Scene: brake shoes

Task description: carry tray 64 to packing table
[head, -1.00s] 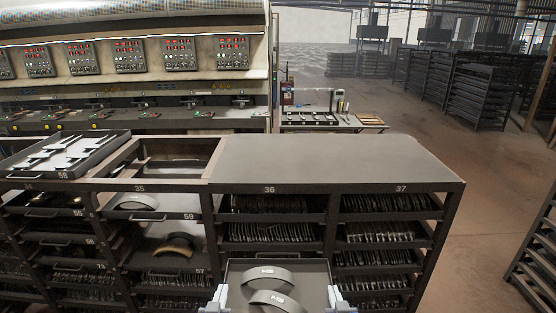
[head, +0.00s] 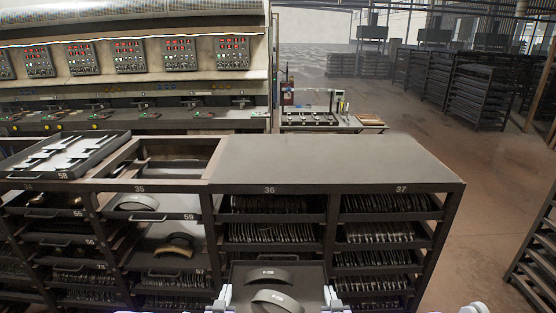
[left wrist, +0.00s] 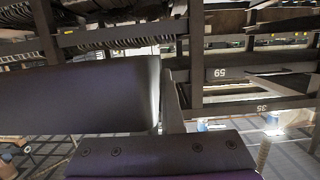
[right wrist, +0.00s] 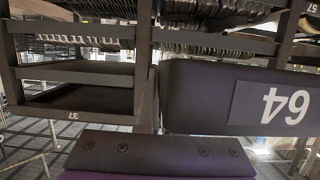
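Tray 64 (head: 312,273) is a dark, shallow tray at the bottom middle of the head view, with curved brake shoes (head: 275,297) in it. Its front with the white number 64 shows upside down in the right wrist view (right wrist: 205,95); its front also fills the left of the left wrist view (left wrist: 75,95). My left gripper (head: 223,299) is at the tray's left side wall and my right gripper (head: 333,299) at its right side wall. Both appear closed on the walls, though the fingertips are partly hidden. I cannot tell which table is the packing table.
A rack (head: 325,160) with several loaded shelves stands directly ahead, below and behind the tray. Tray 58 (head: 100,155) lies on its top at left. A small table (head: 345,124) with items stands behind it. Open floor (head: 500,190) lies to the right, with another rack at the right edge.

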